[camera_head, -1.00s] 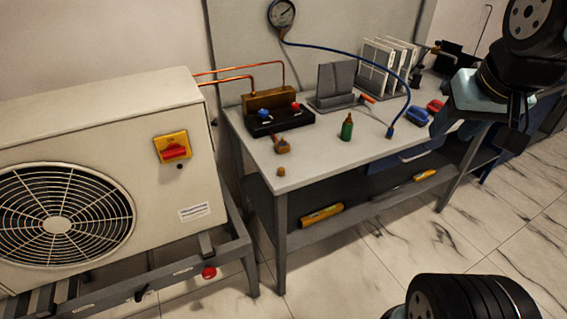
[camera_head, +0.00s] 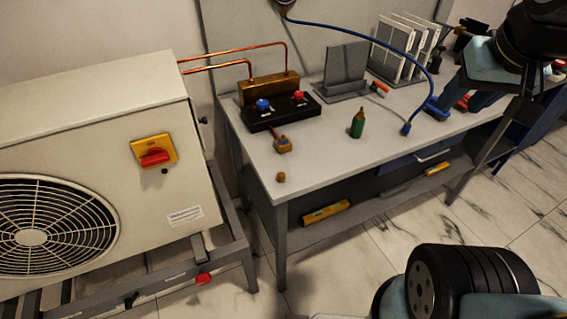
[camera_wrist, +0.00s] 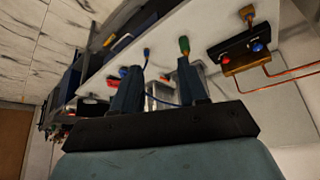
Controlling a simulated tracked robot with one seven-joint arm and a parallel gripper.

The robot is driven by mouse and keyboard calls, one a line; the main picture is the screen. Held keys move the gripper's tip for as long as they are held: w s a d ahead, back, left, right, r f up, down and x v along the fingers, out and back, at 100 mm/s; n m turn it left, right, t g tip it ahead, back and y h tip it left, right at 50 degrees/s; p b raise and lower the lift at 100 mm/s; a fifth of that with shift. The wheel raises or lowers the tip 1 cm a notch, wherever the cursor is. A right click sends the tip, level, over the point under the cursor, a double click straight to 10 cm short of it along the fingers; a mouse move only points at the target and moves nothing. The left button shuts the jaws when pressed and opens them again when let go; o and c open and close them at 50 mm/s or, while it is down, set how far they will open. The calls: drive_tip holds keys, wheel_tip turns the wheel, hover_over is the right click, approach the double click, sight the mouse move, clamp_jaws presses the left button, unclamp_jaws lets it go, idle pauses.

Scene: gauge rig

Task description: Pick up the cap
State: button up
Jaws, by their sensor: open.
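A small brass cap-like piece (camera_head: 281,177) stands on the near left corner of the grey workbench (camera_head: 335,165) in the head view. I take it to be the cap. A larger brass fitting (camera_head: 283,146) lies just behind it. I cannot make out the cap in the wrist view, where the brass fitting (camera_wrist: 247,13) shows at the top. My gripper (camera_wrist: 158,84) is open, its two dark blue fingers apart with nothing held between them. In the head view my arm is at the upper right, well to the right of the cap.
A green bottle-like item (camera_head: 357,123), a black valve block (camera_head: 283,110) and a grey stand (camera_head: 345,68) are on the bench. A blue hose (camera_head: 408,48) arches over its right part. A large fan unit (camera_head: 90,150) stands left. The bench front around the cap is clear.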

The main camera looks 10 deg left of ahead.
drive_tip(key=shift+o, duration=0.7)
drive_tip(key=shift+w+a, duration=0.15)
drive_tip(key=shift+w, duration=0.1)
drive_tip(key=m+g, duration=0.3)
drive_tip(key=g, duration=0.3)
hover_over(281, 174)
wheel_tip(281, 174, down, 19)
drive_tip(key=f, duration=0.7)
drive_tip(key=shift+w+d+f, duration=0.15)
drive_tip(key=shift+d+f, duration=0.1)
drive_tip(key=shift+f, duration=0.1)
drive_tip(key=shift+a+f, duration=0.15)
drive_tip(key=shift+f, duration=1.25)
drive_tip(key=shift+a+f, duration=0.1)
drive_tip(key=shift+f, duration=1.25)
drive_tip(key=shift+c, duration=0.2)
clamp_jaws()
